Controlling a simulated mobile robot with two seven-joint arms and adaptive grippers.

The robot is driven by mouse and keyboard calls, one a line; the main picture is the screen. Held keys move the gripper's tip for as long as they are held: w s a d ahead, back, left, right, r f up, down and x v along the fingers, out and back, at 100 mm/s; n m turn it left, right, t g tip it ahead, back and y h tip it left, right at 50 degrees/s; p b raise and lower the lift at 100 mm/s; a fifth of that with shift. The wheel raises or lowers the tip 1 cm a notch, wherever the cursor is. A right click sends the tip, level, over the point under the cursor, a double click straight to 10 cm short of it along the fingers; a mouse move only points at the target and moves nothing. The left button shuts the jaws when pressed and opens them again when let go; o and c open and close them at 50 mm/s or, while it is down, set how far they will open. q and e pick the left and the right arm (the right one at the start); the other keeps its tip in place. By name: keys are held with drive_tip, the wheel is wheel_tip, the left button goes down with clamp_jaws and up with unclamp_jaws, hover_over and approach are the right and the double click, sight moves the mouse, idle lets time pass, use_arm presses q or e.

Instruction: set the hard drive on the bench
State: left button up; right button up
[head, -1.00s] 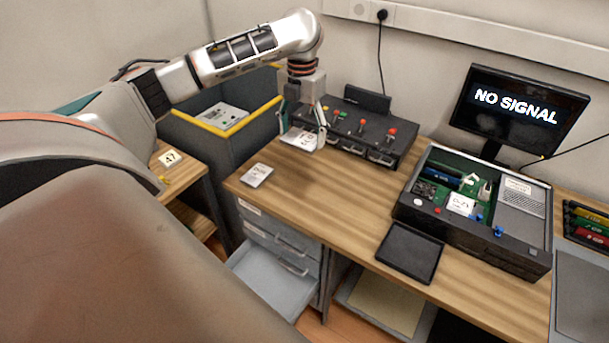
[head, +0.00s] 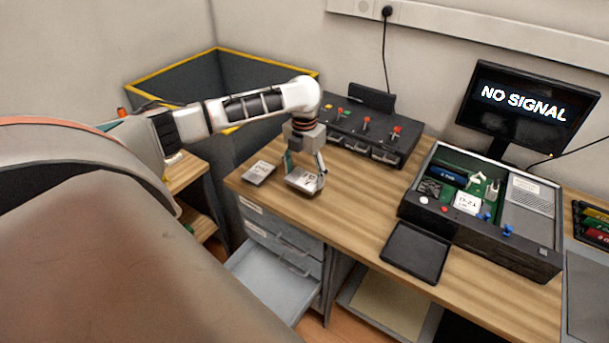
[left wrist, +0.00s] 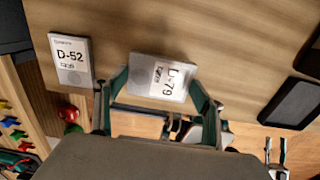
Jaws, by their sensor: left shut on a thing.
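My left gripper (head: 304,170) is over the front left part of the wooden bench (head: 345,205). It is shut on a grey hard drive (head: 304,182) with a white label. In the left wrist view this drive (left wrist: 160,76) reads D-79 and sits between the two fingers. It is close to the bench top; I cannot tell whether it touches. A second drive (head: 258,173), labelled D-52 in the left wrist view (left wrist: 70,58), lies flat on the bench to the left, apart from the held one. My right gripper is not in view.
A black box with coloured knobs (head: 365,130) stands behind the gripper. A black tray (head: 414,252) and an open computer case (head: 480,235) are to the right. An open drawer (head: 270,280) sticks out below the bench. Bare bench lies between gripper and tray.

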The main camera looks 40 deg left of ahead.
sight(304, 178)
use_arm(q)
wheel_tip(304, 178, down, 4)
drive_tip(key=shift+f+b, duration=0.1)
drive_tip(key=shift+b, duration=0.25)
drive_tip(key=o, duration=1.3)
wheel_tip(304, 178, up, 11)
drive_tip(key=shift+r+p, duration=0.15)
drive_tip(key=shift+p, duration=0.9)
drive_tip(key=shift+r, duration=0.5)
